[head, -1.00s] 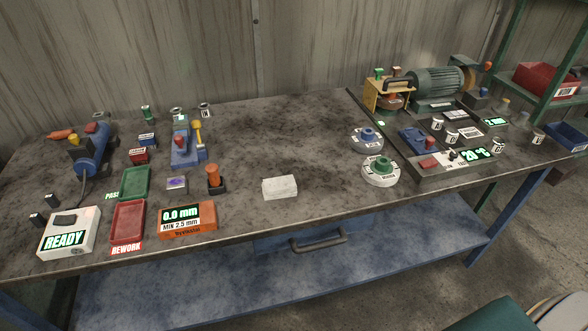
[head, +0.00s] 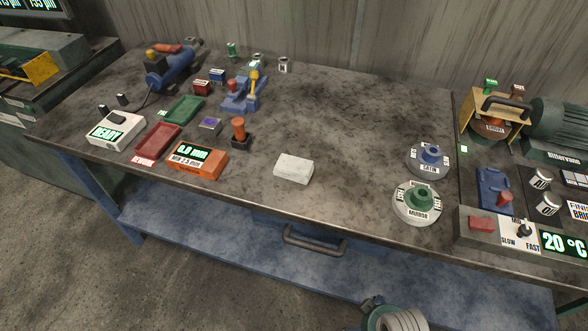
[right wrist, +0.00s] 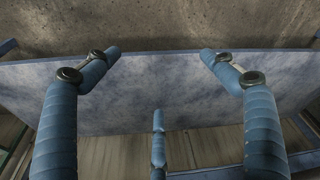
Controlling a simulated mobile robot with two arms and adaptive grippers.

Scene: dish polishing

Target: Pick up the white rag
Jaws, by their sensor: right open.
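The white rag (head: 294,168) lies on the workbench near its front edge, as a small folded, block-like pad. It is right of the orange gauge box and left of the polishing discs. My right gripper (right wrist: 161,62) shows in the right wrist view with its blue fingers spread wide and nothing between them. Beyond the fingers is the blue lower shelf, and the rag does not show in that view. My left gripper is not in view.
An orange gauge box (head: 196,162) and red tray (head: 158,144) stand left of the rag. Green-hubbed (head: 418,203) and blue-hubbed (head: 430,158) discs stand to its right. Bare bench surrounds the rag. A drawer handle (head: 314,243) protrudes below the front edge.

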